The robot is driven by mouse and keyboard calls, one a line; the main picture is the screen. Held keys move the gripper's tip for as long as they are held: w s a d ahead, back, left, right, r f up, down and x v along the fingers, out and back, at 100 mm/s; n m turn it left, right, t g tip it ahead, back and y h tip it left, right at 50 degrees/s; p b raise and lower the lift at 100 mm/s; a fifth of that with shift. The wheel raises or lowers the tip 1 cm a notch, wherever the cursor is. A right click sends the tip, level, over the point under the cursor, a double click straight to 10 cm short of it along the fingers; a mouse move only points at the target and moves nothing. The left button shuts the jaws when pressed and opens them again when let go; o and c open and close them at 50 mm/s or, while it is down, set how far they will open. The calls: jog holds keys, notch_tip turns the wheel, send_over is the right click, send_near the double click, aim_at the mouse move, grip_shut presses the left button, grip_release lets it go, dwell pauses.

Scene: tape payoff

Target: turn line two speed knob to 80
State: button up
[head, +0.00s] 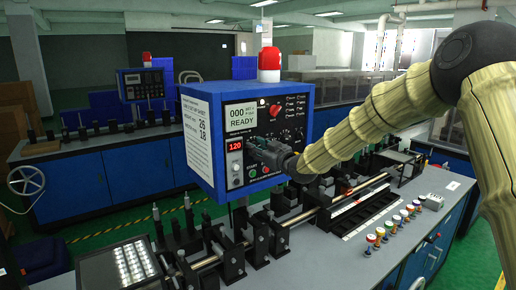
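A blue control box (205,92) stands over the machine, its black front panel facing right of centre. On it are a pale screen (240,115) reading "000" and "READY" and a red display (235,146) reading 120. A small light-coloured knob (237,168) sits below the red display. My gripper (256,150) is at the panel's lower middle, just right of the red display, and covers part of the panel. I cannot tell whether it touches anything or whether its fingers are open. A dial scale (290,135) shows partly above my gripper. No label naming the line two speed knob is legible.
A white printed sheet (195,132) is on the box's left face. A red beacon (269,59) stands on top. Below are metal rails and black clamps (232,256), and several coloured knobs (380,234) along the bench's right. A second bench stands behind at left.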

jog(key=shift+r+b, duration=0.15)
jog(key=shift+b, duration=0.35)
jog(key=n+b, duration=0.4)
jog(key=b, duration=0.1)
jog(key=n+b, duration=0.4)
jog(key=b, duration=0.1)
jog(key=n+b, duration=0.3)
jog(key=b, duration=0.3)
jog(key=shift+s+a+f+n, duration=0.1)
jog(key=shift+a+f+n, duration=0.1)
jog(key=shift+f+n, duration=0.15)
jog(key=shift+f, duration=0.1)
jog(key=o, duration=0.8)
jog(key=shift+s, duration=0.1)
jog(key=shift+o, duration=1.1)
jog(key=shift+s+a+r, duration=0.1)
jog(key=shift+s+r, duration=0.2)
jog(key=shift+r, duration=0.1)
jog(key=v, duration=1.2)
jog(key=shift+w, duration=0.2)
